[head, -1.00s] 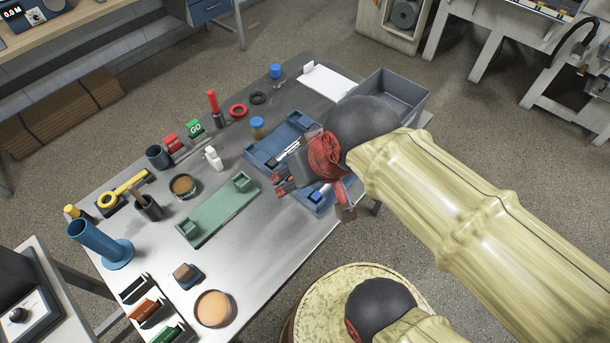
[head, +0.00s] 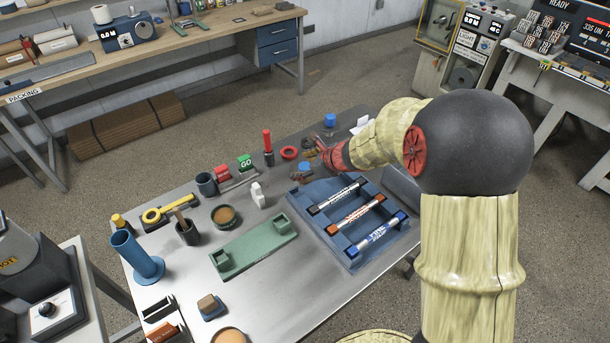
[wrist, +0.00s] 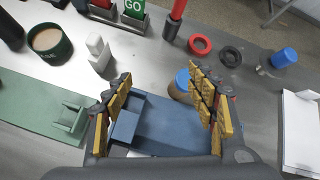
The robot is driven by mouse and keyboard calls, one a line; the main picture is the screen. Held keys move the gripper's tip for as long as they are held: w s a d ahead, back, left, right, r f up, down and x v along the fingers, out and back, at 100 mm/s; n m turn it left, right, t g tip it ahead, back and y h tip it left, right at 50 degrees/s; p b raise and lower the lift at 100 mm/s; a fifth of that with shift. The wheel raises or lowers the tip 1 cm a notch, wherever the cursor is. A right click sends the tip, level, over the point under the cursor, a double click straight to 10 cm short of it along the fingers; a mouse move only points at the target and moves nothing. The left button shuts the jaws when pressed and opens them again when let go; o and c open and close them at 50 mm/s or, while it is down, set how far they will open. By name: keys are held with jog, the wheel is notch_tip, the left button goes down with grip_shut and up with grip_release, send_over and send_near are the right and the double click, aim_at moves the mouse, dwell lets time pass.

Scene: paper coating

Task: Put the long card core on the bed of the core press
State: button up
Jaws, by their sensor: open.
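My gripper (head: 318,156) is open beyond the far edge of the blue rod tray. In the wrist view its two yellow-padded fingers (wrist: 162,92) stand apart with nothing held between them. A brown jar with a blue cap (wrist: 182,84) shows past the fingers, near the right one; its cap also shows in the head view (head: 304,166). I cannot make out a long card core for certain. Brown rolls (head: 10,47) lie on the packing bench at the far left, too small to identify. No press is clearly recognisable as the core press.
The blue tray (head: 366,253) holds three metal rods with black, orange and blue ends. A green cradle (head: 252,250) lies left of it. A blue tube stand (head: 137,257), cups and small tools crowd the table's left. The packing bench (head: 190,45) stands across the floor.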

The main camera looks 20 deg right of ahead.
jog(key=d+f+m, duration=0.1)
jog(key=f, duration=0.1)
jog(key=w+d+f+m, duration=0.1)
jog(key=f+m, duration=0.1)
jog(key=w+d+f+m+h, duration=0.1)
jog(key=d+f, duration=0.1)
jog(key=shift+f+m, duration=0.1)
jog(key=shift+m, duration=0.2)
jog(key=shift+b+x, duration=0.35)
jog(key=shift+x, duration=0.9)
jog(key=shift+w+d+b+x, duration=0.1)
jog(key=shift+d+b+x, duration=0.1)
jog(key=shift+x, duration=0.7)
jog(key=shift+w+d+b+x, duration=0.1)
jog(key=shift+b+x, duration=0.15)
jog(key=shift+x, duration=0.6)
jog(key=shift+w+d+b+x, duration=0.1)
jog(key=shift+d+b+x, duration=0.1)
jog(key=shift+x, duration=0.7)
jog(key=shift+s, duration=0.1)
jog(key=shift+c, duration=1.2)
jog(key=c, duration=1.1)
